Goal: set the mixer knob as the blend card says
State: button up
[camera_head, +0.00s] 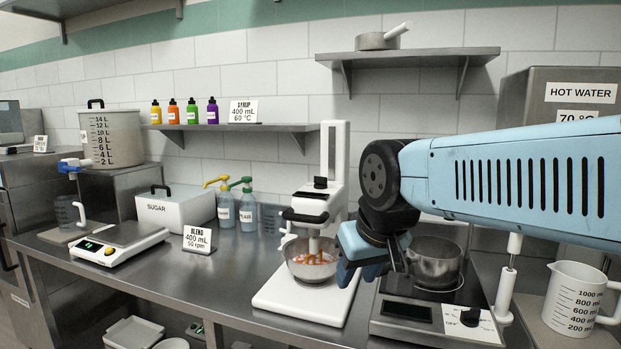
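The white stand mixer (336,165) stands mid-counter on a white base, with a metal bowl (305,268) of orange pieces under its head. A small black knob-like part (320,183) sits on top of the head; its setting is too small to read. A black bar (304,216) crosses the front of the head. The blend card (197,240) stands left of the mixer and reads "BLEND 400 mL 50 rpm". My gripper (362,270) is right of the bowl and apart from the knob. Its fingers point down and overlap, so their opening is unclear.
A cooktop (405,312) with a steel pot (435,262) is right of the mixer, partly behind my gripper. A measuring jug (572,300) stands at far right. Pump bottles (248,208), a sugar box (175,212) and a scale (118,243) are left. The counter front-left of the mixer is clear.

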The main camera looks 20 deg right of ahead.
aim_at(320, 182)
jog(key=u, duration=1.25)
jog(key=i, duration=0.1)
jog(key=z, duration=3.3)
jog(key=k, duration=0.9)
jog(key=u, duration=1.25)
jog(key=i, duration=1)
jog(key=u, duration=0.15)
